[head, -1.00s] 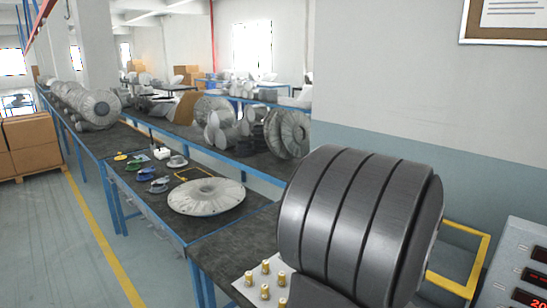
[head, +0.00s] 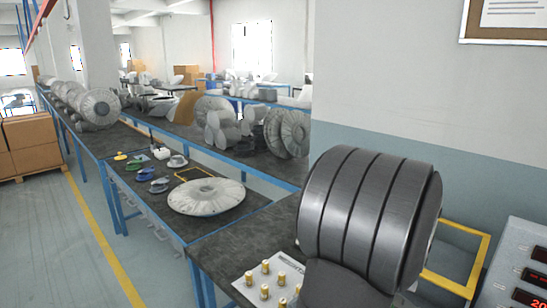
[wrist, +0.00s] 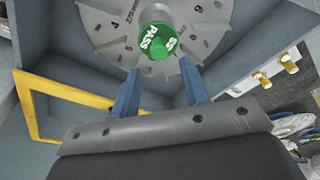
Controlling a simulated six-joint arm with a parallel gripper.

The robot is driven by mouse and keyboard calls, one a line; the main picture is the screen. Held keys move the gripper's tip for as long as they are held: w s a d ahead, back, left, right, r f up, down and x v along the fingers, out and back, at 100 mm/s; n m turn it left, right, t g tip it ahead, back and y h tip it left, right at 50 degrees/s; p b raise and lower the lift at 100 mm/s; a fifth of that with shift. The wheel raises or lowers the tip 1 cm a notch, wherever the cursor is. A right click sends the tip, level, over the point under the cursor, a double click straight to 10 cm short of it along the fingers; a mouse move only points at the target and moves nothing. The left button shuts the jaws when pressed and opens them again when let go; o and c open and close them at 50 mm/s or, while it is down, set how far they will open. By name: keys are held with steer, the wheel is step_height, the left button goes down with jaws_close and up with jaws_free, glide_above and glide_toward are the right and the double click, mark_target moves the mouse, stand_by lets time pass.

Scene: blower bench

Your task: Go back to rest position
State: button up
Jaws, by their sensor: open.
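My gripper (wrist: 160,70) shows in the wrist view with its two blue fingers spread apart and nothing between them. A green round piece marked PASS (wrist: 158,41) is just beyond the fingertips. It sits at the middle of a grey disc (wrist: 105,20) with numbers and small holes; the disc's top is cut off by the picture edge. In the head view my dark ribbed arm part fills the lower right, and the gripper, the green piece and the disc do not show there.
Several brass fittings (head: 265,290) stand on a white plate at the bench's front; two also show in the wrist view (wrist: 262,80). A yellow frame (head: 460,285) is at right, beside a panel with red digits (head: 530,300). A pale round cover (head: 206,197) lies on the left bench.

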steer(key=s+d+r, duration=0.5)
steer(key=s+r, duration=0.2)
steer(key=s, duration=0.4)
steer(key=s+d+f+m, duration=0.2)
steer(key=s+d+m, duration=0.15)
steer(key=s, duration=0.25)
steer(key=s+d+f+m+h, duration=0.1)
steer(key=s+d+f+m, duration=0.2)
steer(key=s+d, duration=0.25)
steer(key=s+d+f+m, duration=0.2)
steer(key=s+d+m, duration=0.1)
steer(key=s, duration=0.4)
steer(key=s+f+m, duration=0.3)
steer(key=s+m, duration=0.1)
steer(key=s, duration=0.6)
steer(key=s+d+f+m+g+h, duration=0.1)
steer(key=s+f+m, duration=0.2)
steer(key=s, duration=0.8)
steer(key=shift+m+g, duration=0.3)
steer(key=shift+m, duration=0.05)
steer(key=w+r+n, duration=0.3)
steer(key=w+n, duration=0.1)
steer(key=w, duration=0.6)
steer(key=w+r+n+t, duration=0.1)
steer(key=w+r+n, duration=0.2)
steer(key=w, duration=0.7)
steer(key=shift+w+a+n+y, duration=0.15)
steer(key=shift+a+n+y, duration=0.25)
steer(key=shift+n, duration=0.1)
